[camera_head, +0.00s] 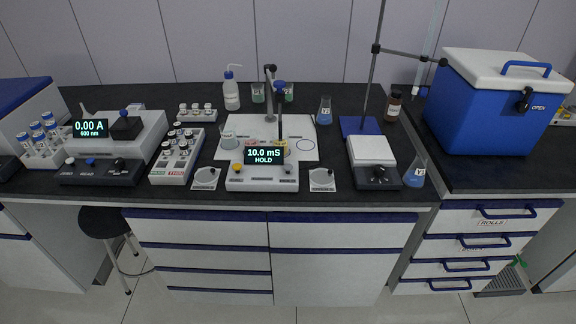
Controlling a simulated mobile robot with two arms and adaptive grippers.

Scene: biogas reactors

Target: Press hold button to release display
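The conductivity meter (262,178) stands near the front edge of the bench, in the middle of the view. A yellow button (238,168) sits on the left of the meter's top, and a small dark and white control (288,169) sits on the right. Their labels are too small to read, so I cannot tell which one is the hold button. A probe holder (280,110) rises behind the display. Neither of my grippers is in view.
Small dishes on white squares (205,179) (322,179) flank the meter. A vial rack (177,153) and a photometer (115,140) stand left. A balance (372,160), a flask (414,174), a clamp stand (372,75) and a blue cooler (490,105) stand right. A stool (105,222) is below.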

